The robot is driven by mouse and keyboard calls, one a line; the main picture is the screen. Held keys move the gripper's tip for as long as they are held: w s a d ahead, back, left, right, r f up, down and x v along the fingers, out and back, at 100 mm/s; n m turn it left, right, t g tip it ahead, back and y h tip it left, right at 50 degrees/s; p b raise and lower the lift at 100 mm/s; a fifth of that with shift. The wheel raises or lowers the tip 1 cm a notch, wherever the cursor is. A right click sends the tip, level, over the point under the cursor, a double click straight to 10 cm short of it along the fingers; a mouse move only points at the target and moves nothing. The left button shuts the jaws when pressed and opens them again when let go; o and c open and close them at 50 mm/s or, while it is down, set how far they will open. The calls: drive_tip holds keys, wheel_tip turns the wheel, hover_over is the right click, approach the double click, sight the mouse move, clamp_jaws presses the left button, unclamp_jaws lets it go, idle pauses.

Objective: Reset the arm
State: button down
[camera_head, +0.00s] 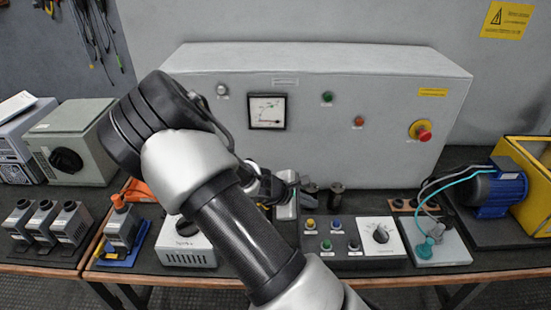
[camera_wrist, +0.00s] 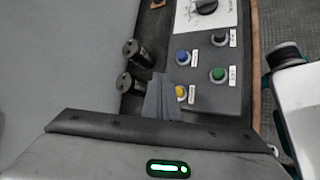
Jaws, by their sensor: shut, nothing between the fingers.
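My arm reaches across the middle of the head view, with its elbow raised in front of the grey cabinet (camera_head: 350,155). My gripper (camera_wrist: 161,100) is shut and empty in the wrist view. There its fingertips appear beside the yellow button (camera_wrist: 181,93) of the control panel and near two dark cylinders. I cannot tell how high the fingers are above the bench. In the head view the gripper is partly hidden behind my arm, near the panel's left end.
The control panel has several buttons and a dial plate (camera_head: 381,236). Two dark cylinders (camera_head: 323,193) stand behind it. A blue motor (camera_head: 494,193) and yellow frame (camera_head: 530,165) are on the right. Small grey boxes (camera_head: 72,225) and a grey-green box (camera_head: 75,145) stand left.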

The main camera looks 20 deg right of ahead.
drive_tip(key=shift+r, duration=0.1)
drive_tip(key=s+a+r+m+y+p, duration=0.2)
drive_tip(key=s+r, duration=0.5)
drive_tip(key=r, duration=0.4)
drive_tip(key=s+a+r+m+t+y+p, duration=0.1)
drive_tip(key=s+a+r+m, duration=0.5)
drive_tip(key=r, duration=0.6)
drive_tip(key=s+a+r+m+t+y+p, duration=0.1)
drive_tip(key=s+a+r+m+y+p, duration=0.2)
drive_tip(key=s+r, duration=0.6)
wheel_tip(320, 180, up, 3)
drive_tip(key=a+m+y, duration=0.2)
drive_tip(key=shift+s+y, duration=0.3)
drive_tip(key=shift+a+r, duration=0.1)
